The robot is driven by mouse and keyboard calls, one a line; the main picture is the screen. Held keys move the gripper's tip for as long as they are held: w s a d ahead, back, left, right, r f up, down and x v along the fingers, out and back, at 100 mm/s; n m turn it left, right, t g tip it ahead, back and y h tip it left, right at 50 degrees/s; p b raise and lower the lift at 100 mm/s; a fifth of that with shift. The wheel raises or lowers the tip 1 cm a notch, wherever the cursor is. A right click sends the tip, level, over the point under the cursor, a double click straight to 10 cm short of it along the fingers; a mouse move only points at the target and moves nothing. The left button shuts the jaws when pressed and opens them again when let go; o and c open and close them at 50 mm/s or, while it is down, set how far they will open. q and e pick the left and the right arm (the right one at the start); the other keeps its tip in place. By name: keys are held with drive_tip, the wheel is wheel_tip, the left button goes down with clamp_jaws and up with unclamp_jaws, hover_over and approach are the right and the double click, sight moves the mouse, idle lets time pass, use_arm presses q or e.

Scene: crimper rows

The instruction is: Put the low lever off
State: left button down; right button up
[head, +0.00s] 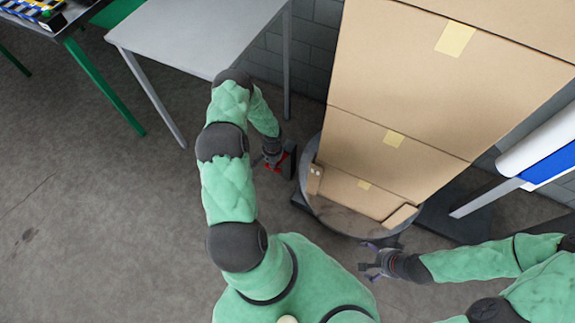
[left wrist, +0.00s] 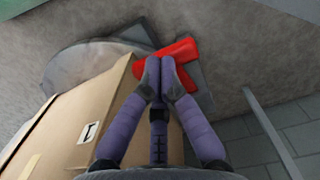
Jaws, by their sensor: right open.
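The low lever is red (head: 280,160) and sits against a dark housing (head: 291,163) low down beside the round turntable. It also shows in the left wrist view (left wrist: 178,48), just past my fingertips. My left gripper (head: 270,157) is at the lever; in the left wrist view its two fingers (left wrist: 160,76) come together at the tips. The right finger overlaps part of the red lever, and I see nothing clearly held between the tips. Whether they touch the lever I cannot tell. My right gripper (head: 368,261) is open and empty, near the front of the turntable.
Tall stacked cardboard boxes (head: 400,90) stand on the grey turntable (head: 340,217), right of the lever. A grey table (head: 200,35) is behind to the left, with a green-framed table (head: 98,85) beyond it. The floor at left is clear.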

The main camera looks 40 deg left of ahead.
use_arm(q)
drive_tip(key=s+f+b, duration=0.3)
drive_tip(key=s+f, duration=0.1)
drive_tip(key=f, duration=0.5)
drive_tip(key=shift+s+d+f, duration=0.15)
drive_tip(key=shift+d+f, duration=0.05)
drive_tip(key=shift+d, duration=0.15)
use_arm(e)
drive_tip(key=shift+d+f, duration=0.1)
drive_tip(key=shift+f, duration=1.65)
